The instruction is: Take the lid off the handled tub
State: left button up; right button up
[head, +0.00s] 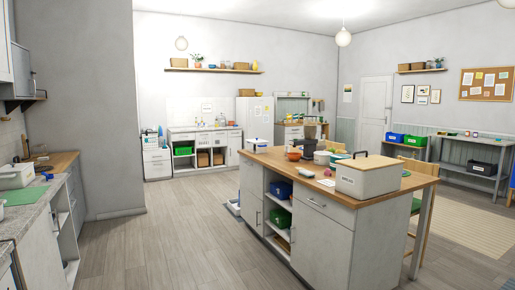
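A large pale tub (367,183) with dark lettering on its side stands near the front end of the wood-topped island. A flat light-wood lid (370,162) lies on it, with a small dark handle-like piece at its left part. A white lidded container (17,177) stands on the left counter, and a small white one (258,145) at the island's far end. I cannot tell for certain which is the handled tub. Neither of my grippers is in view.
The island (325,232) also bears an orange bowl (293,155), a dark machine and small items; its open shelves hold a blue bin (281,189) and green bin. The left counter (32,217) runs along the wall. The grey floor (170,240) between them is clear.

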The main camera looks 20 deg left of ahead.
aim_at(257, 147)
jog(key=i+j+u, duration=0.4)
jog(key=i, duration=0.65)
jog(key=i+j+u, duration=0.1)
jog(key=i+u, duration=0.3)
jog(key=i, duration=3.25)
jog(key=i+z, duration=0.2)
jog(key=i, duration=0.4)
jog(key=i+j+z, duration=0.15)
jog(key=i, duration=0.45)
jog(key=j, duration=0.1)
